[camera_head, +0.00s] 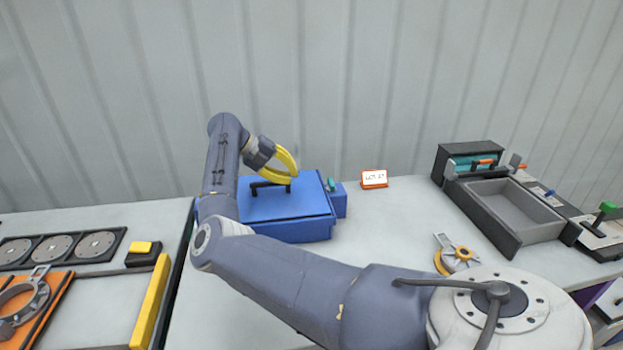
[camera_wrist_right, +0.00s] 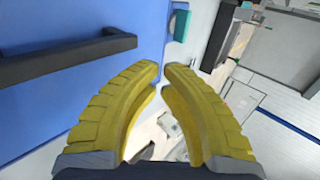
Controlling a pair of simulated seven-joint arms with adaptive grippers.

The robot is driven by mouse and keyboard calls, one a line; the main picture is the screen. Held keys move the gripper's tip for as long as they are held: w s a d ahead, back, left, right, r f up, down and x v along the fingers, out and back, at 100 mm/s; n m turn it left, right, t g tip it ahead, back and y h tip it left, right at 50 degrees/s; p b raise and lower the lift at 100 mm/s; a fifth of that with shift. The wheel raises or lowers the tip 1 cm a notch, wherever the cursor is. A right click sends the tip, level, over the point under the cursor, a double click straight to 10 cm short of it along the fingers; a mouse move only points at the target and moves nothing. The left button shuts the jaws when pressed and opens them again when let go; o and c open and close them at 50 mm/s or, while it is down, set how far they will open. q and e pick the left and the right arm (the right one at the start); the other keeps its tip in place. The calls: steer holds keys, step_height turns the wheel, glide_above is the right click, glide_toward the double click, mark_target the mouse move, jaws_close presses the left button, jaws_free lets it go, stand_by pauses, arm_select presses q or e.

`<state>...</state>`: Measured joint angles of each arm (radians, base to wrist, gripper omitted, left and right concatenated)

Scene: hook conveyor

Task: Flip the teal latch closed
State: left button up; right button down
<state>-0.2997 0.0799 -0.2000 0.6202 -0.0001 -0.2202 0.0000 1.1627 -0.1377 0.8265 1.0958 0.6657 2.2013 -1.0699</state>
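The teal latch (camera_head: 331,184) stands up from a small blue block (camera_head: 341,204) at the right side of a blue box (camera_head: 285,222). The box has a flat blue lid with a black handle (camera_head: 270,184). My right gripper (camera_head: 293,176), with yellow fingers, is above the lid, left of the latch and apart from it. In the right wrist view the fingertips (camera_wrist_right: 161,68) nearly meet with nothing between them. The teal latch (camera_wrist_right: 180,22) shows beyond the tips there, beside the blue lid. My left gripper is not in view.
An orange-framed sign (camera_head: 374,179) stands right of the box. A grey drawer unit (camera_head: 510,212) is farther right, with a round yellow-and-grey part (camera_head: 457,256) nearer. The table between box and drawer is mostly clear. Discs in a black tray (camera_head: 58,247) lie at left.

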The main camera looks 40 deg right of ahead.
mark_target(321, 195)
steer(key=x, duration=0.9)
steer(key=shift+s+d+f, duration=0.15)
steer(key=shift+s+d, duration=0.55)
steer(key=shift+d, duration=0.3)
steer(key=shift+s+d, duration=0.6)
steer(key=shift+d, duration=0.2)
steer(key=shift+n, duration=0.3)
